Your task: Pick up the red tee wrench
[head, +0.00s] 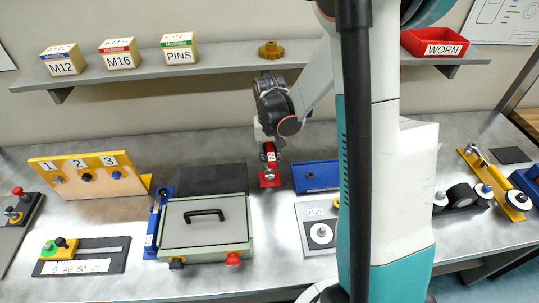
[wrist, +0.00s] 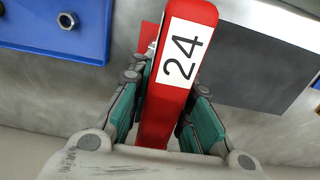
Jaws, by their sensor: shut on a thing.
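The red tee wrench (wrist: 165,115) carries a white label with 24 and runs between my gripper's green-padded fingers in the wrist view. My gripper (wrist: 168,88) is shut on it, with one finger on each side. In the head view my gripper (head: 268,146) points down at the back middle of the bench, and the red wrench (head: 270,158) shows at its tip. A flat red piece (head: 270,180) shows just below; I cannot tell whether it belongs to the wrench. The wrench's lower end is mostly hidden.
A blue tray (head: 318,176) with a nut lies close on the right, and a dark mat (head: 212,179) on the left. A grey-green lidded box (head: 204,235) stands in front. A shelf (head: 225,75) with labelled boxes runs behind. My arm hides part of the right side.

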